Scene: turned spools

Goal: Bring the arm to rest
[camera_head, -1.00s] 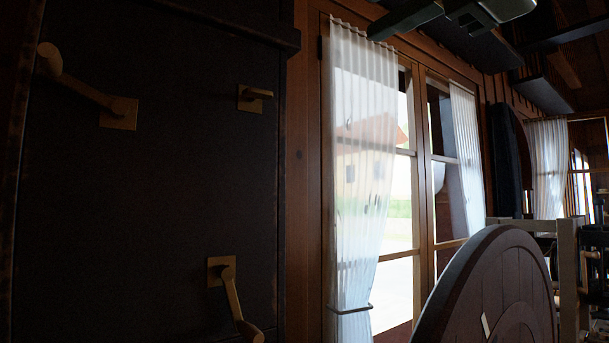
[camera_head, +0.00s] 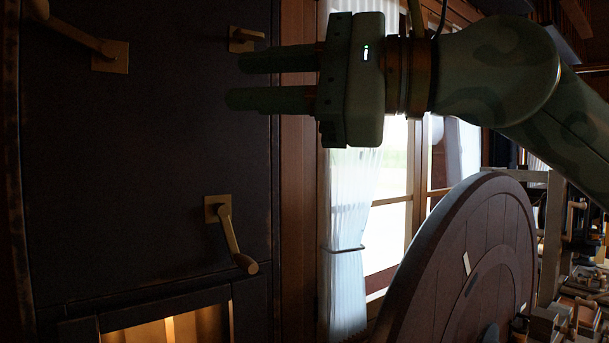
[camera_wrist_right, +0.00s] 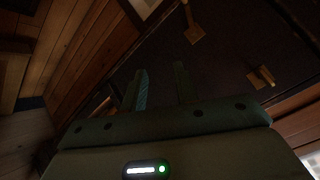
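My right arm enters the head view from the right edge. Its green gripper (camera_head: 236,80) points left in front of the dark panel, with two parallel fingers apart and nothing between them. The fingers also show apart and empty in the right wrist view (camera_wrist_right: 160,85). Whether the fingertips touch the panel cannot be told, but they look clear of it. My left gripper is not in view.
The dark panel (camera_head: 120,150) carries wooden crank handles, one (camera_head: 228,238) below my gripper. A lit opening (camera_head: 175,325) is under it. A curtained window (camera_head: 345,220) and a large round wooden disc (camera_head: 445,260) stand right. Cluttered small items (camera_head: 575,310) lie at lower right.

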